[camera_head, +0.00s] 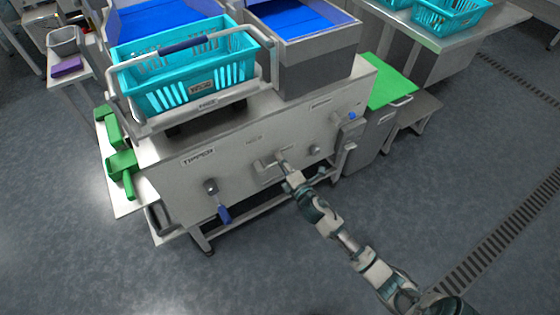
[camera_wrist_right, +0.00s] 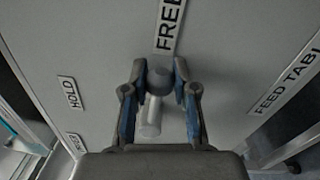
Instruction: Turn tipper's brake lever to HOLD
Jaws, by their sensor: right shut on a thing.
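The tipper's front panel (camera_head: 240,165) is a grey metal face with a TIPPER label. My right gripper (camera_head: 282,160) is at the middle of this panel. In the right wrist view its two fingers (camera_wrist_right: 160,90) are closed about the brake lever (camera_wrist_right: 150,118), a grey bar with a dark round part. The bar runs downward and slightly left in that view. A FREE label (camera_wrist_right: 170,25) is above the lever, and a HOLD label (camera_wrist_right: 69,92) is to its left. The fingers hide part of the lever. My left gripper is not in view.
A blue-handled lever (camera_head: 223,213) hangs left of my gripper on the same panel. A turquoise crate (camera_head: 160,104) sits in the metal cradle above. A FEED TABLE label (camera_wrist_right: 288,82) is on the right. Open floor (camera_head: 300,270) lies in front.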

